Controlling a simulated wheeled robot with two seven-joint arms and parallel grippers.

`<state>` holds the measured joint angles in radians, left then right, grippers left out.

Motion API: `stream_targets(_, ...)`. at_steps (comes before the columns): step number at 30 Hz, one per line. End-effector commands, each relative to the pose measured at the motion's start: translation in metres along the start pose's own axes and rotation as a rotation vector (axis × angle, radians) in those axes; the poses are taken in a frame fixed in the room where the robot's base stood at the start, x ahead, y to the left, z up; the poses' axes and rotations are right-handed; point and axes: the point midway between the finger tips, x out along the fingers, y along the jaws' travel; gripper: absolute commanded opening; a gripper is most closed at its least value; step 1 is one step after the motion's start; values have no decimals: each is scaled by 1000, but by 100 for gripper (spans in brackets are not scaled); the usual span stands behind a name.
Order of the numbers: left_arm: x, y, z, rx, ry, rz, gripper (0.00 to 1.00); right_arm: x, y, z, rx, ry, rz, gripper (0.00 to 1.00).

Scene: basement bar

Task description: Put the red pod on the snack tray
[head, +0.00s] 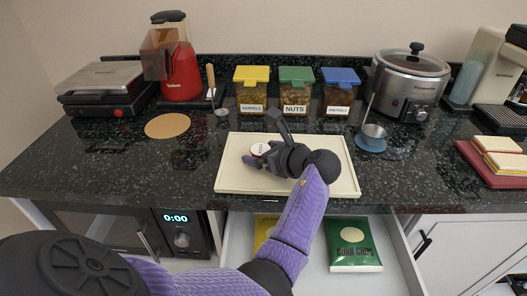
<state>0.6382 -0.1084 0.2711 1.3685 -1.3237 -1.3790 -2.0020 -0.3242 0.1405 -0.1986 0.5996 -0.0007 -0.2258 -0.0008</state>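The cream snack tray (232,183) lies flat on the dark counter near its front edge. A small round pod (259,149) with a pale, marked top and a red rim shows over the left half of the tray. It seems to rest on the tray, though its underside is hidden. My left gripper (261,138) reaches over the tray from the front right, its dark fingers spread apart. One finger points up and away; the other lies low beside the pod. I cannot tell if it touches the pod. My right gripper is out of view.
Behind the tray stand jars with yellow (251,74), green (297,74) and blue (341,76) lids. A ladle rests on a blue coaster (371,144) at right. A tan round mat (167,126) lies left. An open drawer below holds a green chip bag (353,247).

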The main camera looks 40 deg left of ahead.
Motion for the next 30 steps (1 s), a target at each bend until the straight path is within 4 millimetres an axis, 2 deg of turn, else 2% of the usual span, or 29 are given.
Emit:
stream_targets(7,-6,0,4,1,1,-1,100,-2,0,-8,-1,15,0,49)
stream_targets(15,-80,0,7,0,3,-3,100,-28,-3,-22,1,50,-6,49)
stream_targets(18,-102,0,6,1,2,-2,100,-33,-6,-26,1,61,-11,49)
stream_targets(21,-116,0,4,0,1,-1,100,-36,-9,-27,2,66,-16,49)
stream_targets(30,-122,0,3,0,0,1,100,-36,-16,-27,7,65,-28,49)
